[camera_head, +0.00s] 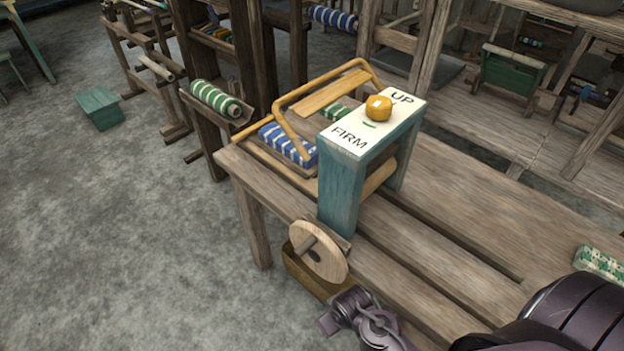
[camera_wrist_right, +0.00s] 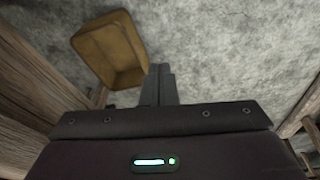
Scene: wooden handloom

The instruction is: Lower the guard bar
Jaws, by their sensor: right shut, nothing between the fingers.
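A light wooden bar frame (camera_head: 322,80), which looks like the guard bar, stands at the far left end of the loom table. Its bent arms rise above the blue-striped roll (camera_head: 287,145). In front of it is a teal stand (camera_head: 342,187) with a white top lettered UP and FIRM. An orange knob (camera_head: 378,107) sits on that top, nearer UP. My right gripper (camera_head: 331,321) is at the table's near edge, below the round wooden wheel (camera_head: 328,264), apart from the bar. It is shut and empty in the right wrist view (camera_wrist_right: 160,72). My left gripper is not in view.
A wooden box (camera_head: 305,280) hangs below the wheel; an open brown box also shows in the right wrist view (camera_wrist_right: 108,48). The slatted table (camera_head: 470,215) extends right, with a green patterned block (camera_head: 600,263). Other looms stand behind. Floor at left is mostly clear.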

